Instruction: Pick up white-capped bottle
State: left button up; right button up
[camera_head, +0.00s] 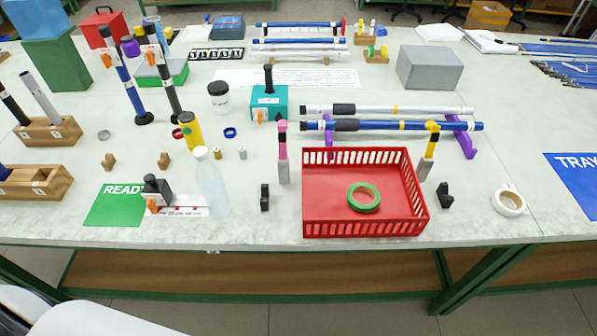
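The white-capped bottle (213,190) is clear and translucent. It stands near the front of the table, left of the red basket, and leans slightly in the picture. Its white cap (200,153) is on top. The bottle stands just right of a small black and orange device (155,190) and a white strip with red marks (182,212), and overlaps the strip's right end. Neither of my grippers is in view, and nothing holds the bottle.
A red basket (325,228) with green tape (363,198) stands right of the bottle. A yellow bottle (191,130) and small metal cylinders (217,154) stand behind it. A black clamp-like piece (265,197) lies between bottle and basket. The front table strip is mostly clear.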

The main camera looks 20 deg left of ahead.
aim_at(209, 178)
jog(key=k+j+u, duration=0.1)
jog(key=u, duration=1)
